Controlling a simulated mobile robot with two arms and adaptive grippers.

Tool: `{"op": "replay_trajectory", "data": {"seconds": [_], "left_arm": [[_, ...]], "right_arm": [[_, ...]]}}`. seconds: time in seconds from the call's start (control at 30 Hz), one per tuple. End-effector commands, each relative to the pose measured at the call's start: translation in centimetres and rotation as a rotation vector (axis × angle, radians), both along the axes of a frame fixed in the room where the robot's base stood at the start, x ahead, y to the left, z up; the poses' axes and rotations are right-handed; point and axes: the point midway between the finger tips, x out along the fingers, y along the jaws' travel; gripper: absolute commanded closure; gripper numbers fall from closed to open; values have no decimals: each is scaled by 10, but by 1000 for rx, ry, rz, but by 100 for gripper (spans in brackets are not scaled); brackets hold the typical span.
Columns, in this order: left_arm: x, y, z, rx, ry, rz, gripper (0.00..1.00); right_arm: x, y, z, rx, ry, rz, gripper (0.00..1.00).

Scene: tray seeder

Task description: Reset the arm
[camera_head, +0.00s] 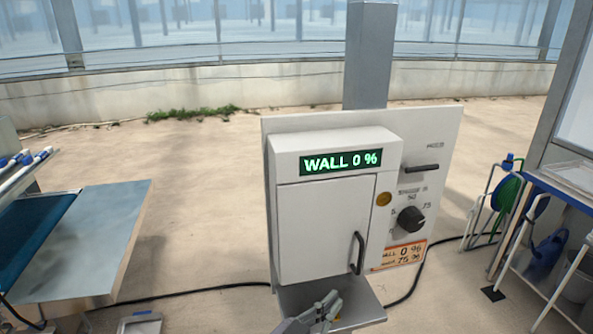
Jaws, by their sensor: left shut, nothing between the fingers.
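My left gripper (331,302) shows at the bottom centre, shut and empty. It is in front of the small shelf (362,303) under a white control box (318,230); whether it touches the shelf I cannot tell. The box's door is closed and has a dark vertical handle (357,253). My right gripper is not in view.
A black knob (411,220) and a dark lever (422,168) sit on the panel (440,135) beside the box. A metal table (95,240) stands at left, and a hose reel (508,190) and a blue-framed cart (560,190) at right. Cables cross the floor.

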Motion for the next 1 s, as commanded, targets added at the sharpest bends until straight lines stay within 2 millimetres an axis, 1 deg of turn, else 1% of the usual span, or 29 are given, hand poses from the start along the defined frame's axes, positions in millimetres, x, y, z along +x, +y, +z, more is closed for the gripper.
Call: {"op": "replay_trajectory", "data": {"seconds": [0.03,0.07,0.17,0.2,0.27,0.3,0.4,0.43,0.5,0.6,0.73,0.9,1.0], "left_arm": [[-3,14,-14,24,54,31,100],[-6,25,-23,44,92,55,100],[-23,74,-63,132,263,149,100],[-34,96,-81,172,342,189,100],[-55,129,-104,233,454,244,100],[-69,149,-117,269,522,277,100],[-102,189,-139,344,661,337,100],[-112,199,-144,363,697,353,100],[-132,219,-154,401,770,383,100],[-159,242,-162,447,861,418,100],[-192,268,-170,500,965,458,100],[-234,298,-173,563,1090,504,100],[-225,295,-202,566,1095,496,100]], "right_arm": [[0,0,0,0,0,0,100],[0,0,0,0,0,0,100],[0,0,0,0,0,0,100],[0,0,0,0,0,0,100],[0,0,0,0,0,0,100],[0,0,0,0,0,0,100],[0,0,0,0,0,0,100],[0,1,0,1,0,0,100],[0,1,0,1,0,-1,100],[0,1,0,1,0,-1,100],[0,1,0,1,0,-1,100],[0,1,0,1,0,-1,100],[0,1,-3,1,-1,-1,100]]}}
